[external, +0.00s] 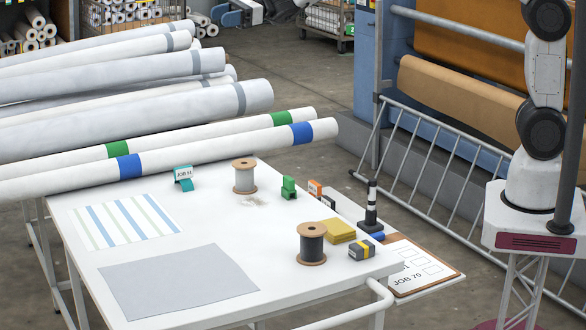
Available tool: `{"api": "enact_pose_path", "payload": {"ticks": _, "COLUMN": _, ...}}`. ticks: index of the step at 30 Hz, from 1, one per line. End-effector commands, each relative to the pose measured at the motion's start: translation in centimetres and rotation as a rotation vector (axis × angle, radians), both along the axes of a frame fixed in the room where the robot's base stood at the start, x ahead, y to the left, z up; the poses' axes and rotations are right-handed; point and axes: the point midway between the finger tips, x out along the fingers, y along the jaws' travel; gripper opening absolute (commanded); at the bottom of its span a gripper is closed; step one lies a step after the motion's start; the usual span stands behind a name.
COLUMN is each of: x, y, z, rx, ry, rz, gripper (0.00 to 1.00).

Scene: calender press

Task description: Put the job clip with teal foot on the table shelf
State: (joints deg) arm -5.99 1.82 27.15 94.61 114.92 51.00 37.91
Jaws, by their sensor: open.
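The job clip with teal foot (184,184) stands on the white table near its back edge, just in front of the white rolls. It has a white card reading JOB and a number too small to read surely. A low shelf (455,277) juts out along the table's right side and carries a clipboard (408,274) marked JOB 70. Part of this shelf is hidden behind the table. My arm rises at the right and leaves the picture at the top. My gripper is out of the picture, so nothing shows in it.
On the table are a tan spool (245,177), a green block-like piece (289,188), a dark spool (311,243), yellow pads (339,231), a grey-yellow block (362,249), a striped sheet (125,221) and a grey sheet (178,283). A black-and-white post (371,207) stands at the right edge.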

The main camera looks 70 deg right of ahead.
Motion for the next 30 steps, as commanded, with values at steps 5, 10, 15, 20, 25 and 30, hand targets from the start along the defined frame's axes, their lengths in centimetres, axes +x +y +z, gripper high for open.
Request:
{"api": "enact_pose_path", "payload": {"ticks": 5, "x": 2.7, "y": 0.1, "z": -1.3, "rx": 0.088, "ry": 0.047, "rz": -0.052, "gripper": 0.49}}
{"api": "enact_pose_path", "payload": {"ticks": 10, "x": 4.6, "y": 0.1, "z": -2.3, "rx": 0.158, "ry": 0.083, "rz": -0.094, "gripper": 0.49}}
{"api": "enact_pose_path", "payload": {"ticks": 15, "x": 5.5, "y": 0.1, "z": -5.5, "rx": 0.192, "ry": 0.103, "rz": -0.113, "gripper": 0.49}}
{"api": "enact_pose_path", "payload": {"ticks": 20, "x": 5.4, "y": 0.1, "z": -9.9, "rx": 0.190, "ry": 0.102, "rz": -0.113, "gripper": 0.49}}
{"api": "enact_pose_path", "payload": {"ticks": 25, "x": 5.4, "y": 0.1, "z": -14.9, "rx": 0.188, "ry": 0.102, "rz": -0.112, "gripper": 0.49}}
{"api": "enact_pose_path", "payload": {"ticks": 30, "x": 5.4, "y": 0.1, "z": -21.4, "rx": 0.188, "ry": 0.104, "rz": -0.112, "gripper": 0.49}}
